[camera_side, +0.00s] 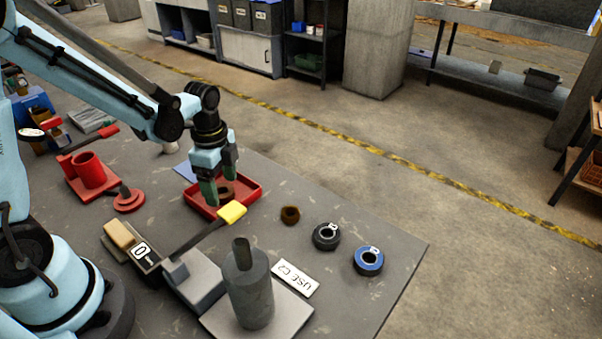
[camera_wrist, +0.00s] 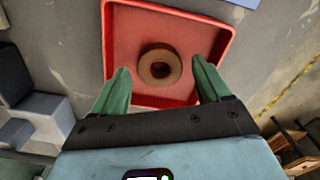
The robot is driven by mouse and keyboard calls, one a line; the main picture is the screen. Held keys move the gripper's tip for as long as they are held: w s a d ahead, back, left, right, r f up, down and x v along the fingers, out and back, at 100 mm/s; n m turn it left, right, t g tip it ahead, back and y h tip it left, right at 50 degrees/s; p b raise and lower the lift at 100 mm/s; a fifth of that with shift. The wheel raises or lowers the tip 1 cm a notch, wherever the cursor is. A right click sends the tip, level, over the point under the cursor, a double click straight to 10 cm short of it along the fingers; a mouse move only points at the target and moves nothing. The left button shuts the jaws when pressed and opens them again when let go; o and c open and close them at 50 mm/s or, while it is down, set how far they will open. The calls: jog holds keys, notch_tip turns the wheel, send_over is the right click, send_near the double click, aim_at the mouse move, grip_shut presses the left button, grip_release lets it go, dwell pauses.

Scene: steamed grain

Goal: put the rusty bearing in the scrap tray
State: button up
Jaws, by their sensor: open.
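A red tray (camera_side: 257,181) lies on the grey table below my gripper (camera_side: 219,190), and its rim also shows in the wrist view (camera_wrist: 229,45). A rusty brown bearing (camera_wrist: 147,66) lies flat inside the tray. The bearing (camera_side: 227,194) is partly hidden by a green finger in the side view. My gripper (camera_wrist: 160,64) is open, with one green finger on each side of the bearing and gaps between. The fingers appear over the tray; their exact height above its floor is hard to tell.
A small brown ring (camera_side: 290,215), a black ring (camera_side: 326,236) and a blue ring (camera_side: 368,260) lie right of the tray.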

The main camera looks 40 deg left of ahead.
notch_tip(320, 180, up, 11)
jog(key=s+d+r+n+t, duration=0.1)
jog(key=s+d+n+t, duration=0.3)
jog(key=n, duration=0.9)
jog(key=t, duration=0.3)
jog(key=shift+s+d+n, duration=0.25)
jog(key=shift+n, duration=0.05)
jog(key=shift+o, duration=0.5)
dwell(0.5)
